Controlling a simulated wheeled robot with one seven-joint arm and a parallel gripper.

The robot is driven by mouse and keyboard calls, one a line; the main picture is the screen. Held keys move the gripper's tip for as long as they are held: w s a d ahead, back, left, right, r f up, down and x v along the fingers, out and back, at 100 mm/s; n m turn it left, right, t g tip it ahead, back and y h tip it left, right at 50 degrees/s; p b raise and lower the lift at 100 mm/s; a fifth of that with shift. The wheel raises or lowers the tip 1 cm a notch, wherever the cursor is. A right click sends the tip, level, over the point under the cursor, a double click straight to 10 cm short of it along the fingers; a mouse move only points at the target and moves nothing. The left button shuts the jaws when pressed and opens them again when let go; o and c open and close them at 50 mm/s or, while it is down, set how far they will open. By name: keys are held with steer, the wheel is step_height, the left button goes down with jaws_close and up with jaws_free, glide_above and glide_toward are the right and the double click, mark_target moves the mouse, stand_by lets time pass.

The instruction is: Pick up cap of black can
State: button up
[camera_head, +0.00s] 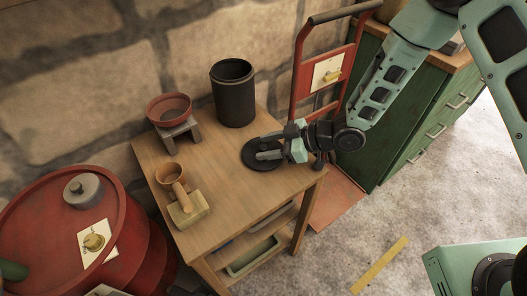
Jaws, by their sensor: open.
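The black can (233,98) stands upright and open-topped at the back of the wooden table. A flat round black cap (257,163) lies on the table in front of and to the right of the can. My gripper (262,150) reaches in from the right, with its fingers low over the cap. The fingers are apart and cover part of the cap. I cannot tell whether they touch it.
A red bowl (169,107) on a grey stand (178,130) is left of the can. A red hand truck (296,75) and green cabinet (372,130) stand right. The table's front middle is clear.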

jaws_close()
